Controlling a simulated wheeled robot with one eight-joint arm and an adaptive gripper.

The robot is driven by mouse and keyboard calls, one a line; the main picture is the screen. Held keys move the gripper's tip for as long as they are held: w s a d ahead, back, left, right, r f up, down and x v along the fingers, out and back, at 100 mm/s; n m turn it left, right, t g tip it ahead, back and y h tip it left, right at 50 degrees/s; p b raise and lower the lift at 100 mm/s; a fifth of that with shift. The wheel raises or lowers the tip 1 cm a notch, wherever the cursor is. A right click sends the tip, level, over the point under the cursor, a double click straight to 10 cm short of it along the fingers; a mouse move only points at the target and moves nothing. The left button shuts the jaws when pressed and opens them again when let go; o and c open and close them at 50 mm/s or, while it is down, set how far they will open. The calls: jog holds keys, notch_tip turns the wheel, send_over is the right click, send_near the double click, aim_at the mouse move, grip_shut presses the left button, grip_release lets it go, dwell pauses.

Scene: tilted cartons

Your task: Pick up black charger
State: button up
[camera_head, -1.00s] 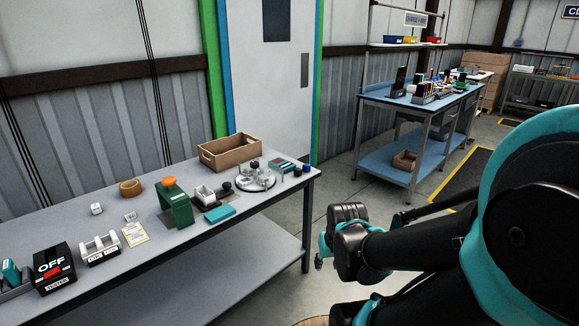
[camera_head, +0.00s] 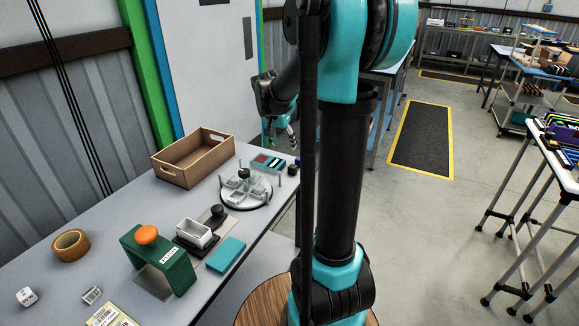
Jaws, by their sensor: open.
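I cannot make out a black charger for certain. Dark items on the grey workbench (camera_head: 95,228) include a round black knob (camera_head: 217,211) beside a small white bin and a small dark block (camera_head: 293,170) near the bench's far right corner. My gripper (camera_head: 281,138) is small in the view, past the bench's far right end, partly hidden by my own arm. It is open and I see nothing held in it.
An open cardboard box (camera_head: 185,173) stands at the bench's back.

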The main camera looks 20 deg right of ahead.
send_near(293, 166)
jog(key=x, duration=0.5)
jog(key=shift+a+f, duration=0.2)
jog(key=shift+a, duration=0.1)
jog(key=x, duration=0.4)
jog(key=shift+w+d+r, duration=0.1)
jog(key=shift+d+r, duration=0.05)
jog(key=shift+d, duration=0.1)
jog(key=shift+w+d+f, duration=0.15)
jog(key=shift+f, duration=0.4)
grip_shut()
